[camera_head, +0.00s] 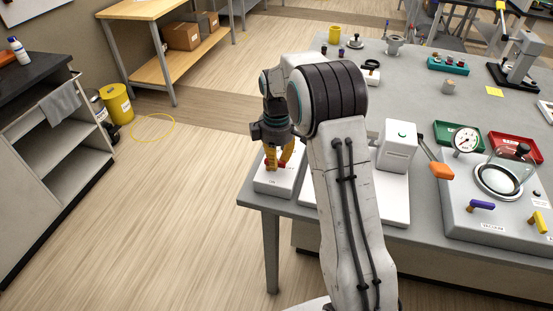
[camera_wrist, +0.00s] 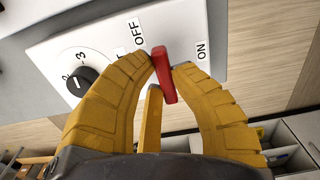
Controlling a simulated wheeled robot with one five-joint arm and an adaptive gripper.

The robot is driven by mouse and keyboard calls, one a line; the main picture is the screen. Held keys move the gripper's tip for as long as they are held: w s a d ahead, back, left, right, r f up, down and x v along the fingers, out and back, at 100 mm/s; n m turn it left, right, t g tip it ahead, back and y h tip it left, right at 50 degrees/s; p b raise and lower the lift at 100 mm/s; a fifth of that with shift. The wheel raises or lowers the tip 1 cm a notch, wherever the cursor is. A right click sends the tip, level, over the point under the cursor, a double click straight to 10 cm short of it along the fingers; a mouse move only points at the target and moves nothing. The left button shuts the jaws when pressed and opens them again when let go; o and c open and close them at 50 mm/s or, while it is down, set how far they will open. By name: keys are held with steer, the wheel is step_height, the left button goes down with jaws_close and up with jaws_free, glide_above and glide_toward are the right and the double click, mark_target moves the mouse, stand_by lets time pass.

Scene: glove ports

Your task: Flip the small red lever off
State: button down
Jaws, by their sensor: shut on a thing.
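The small red lever (camera_wrist: 163,74) stands on a white box (camera_wrist: 112,28) between the printed words OFF and ON, with OFF to its left and ON to its right. My gripper (camera_wrist: 166,68) has its yellow fingers shut on the lever, one on each side. In the head view my gripper (camera_head: 279,164) reaches down to the white box (camera_head: 268,184) at the near left corner of the grey table. There the fingers hide most of the lever. Which way the lever is set is hard to tell.
A black knob (camera_wrist: 77,81) with numbers sits left of the lever on the same box. In the head view a white device (camera_head: 397,147), an orange handle (camera_head: 441,171) and a panel with a glass dome (camera_head: 510,172) stand to the right. Open floor lies left of the table.

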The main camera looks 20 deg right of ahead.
steer(key=shift+f, duration=0.1)
steer(key=c, duration=1.1)
jaws_free()
steer(key=shift+o, duration=0.2)
step_height(320, 180, up, 12)
